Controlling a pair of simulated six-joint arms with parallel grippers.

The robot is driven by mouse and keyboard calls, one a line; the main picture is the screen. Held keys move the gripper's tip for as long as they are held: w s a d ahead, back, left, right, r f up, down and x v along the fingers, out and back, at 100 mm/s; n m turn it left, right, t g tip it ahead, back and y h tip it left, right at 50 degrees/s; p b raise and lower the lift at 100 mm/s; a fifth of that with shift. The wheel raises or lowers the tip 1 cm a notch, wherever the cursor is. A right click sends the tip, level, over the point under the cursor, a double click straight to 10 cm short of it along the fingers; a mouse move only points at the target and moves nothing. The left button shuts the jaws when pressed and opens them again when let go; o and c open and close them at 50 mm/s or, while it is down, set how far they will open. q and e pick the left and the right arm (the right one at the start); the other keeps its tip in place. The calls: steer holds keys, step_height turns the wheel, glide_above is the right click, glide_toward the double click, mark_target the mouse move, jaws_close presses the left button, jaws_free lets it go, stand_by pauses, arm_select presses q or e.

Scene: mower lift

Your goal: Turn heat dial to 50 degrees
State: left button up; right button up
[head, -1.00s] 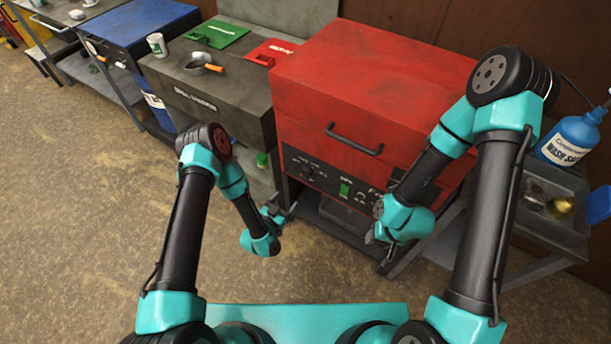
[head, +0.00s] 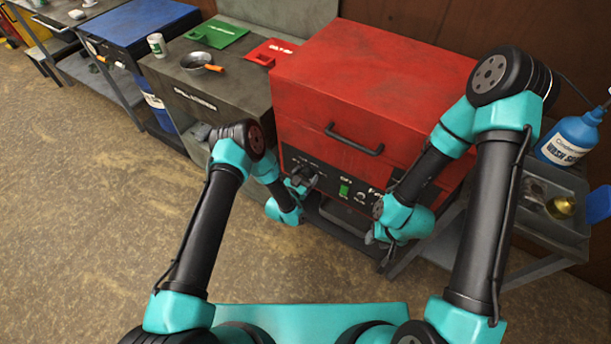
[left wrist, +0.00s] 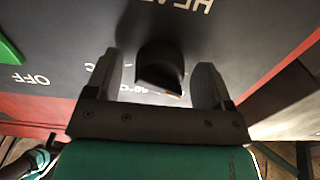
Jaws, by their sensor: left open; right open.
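The red machine (head: 370,90) has a black front panel. In the left wrist view the black heat dial (left wrist: 160,65) stands out from the panel (left wrist: 235,40), near part of the word HEAT and a partly hidden label that seems to read 40°C. My left gripper (left wrist: 158,80) is open, with one finger on each side of the dial and gaps still visible. In the head view my left gripper (head: 300,182) is at the panel's left end and hides the dial. My right gripper (head: 378,238) is open and empty, low in front of the machine's right side.
A green switch (head: 344,190) is on the panel, to the right of my left gripper. A black handle (head: 354,140) sticks out above it. A grey bench (head: 235,105) with a pan (head: 198,62) stands left. A blue bottle (head: 570,137) is at right.

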arm_select(q)
steer(key=c, duration=0.9)
steer(key=shift+m, duration=0.3)
steer(key=m, duration=0.8)
stand_by(0.5)
steer(key=o, duration=0.9)
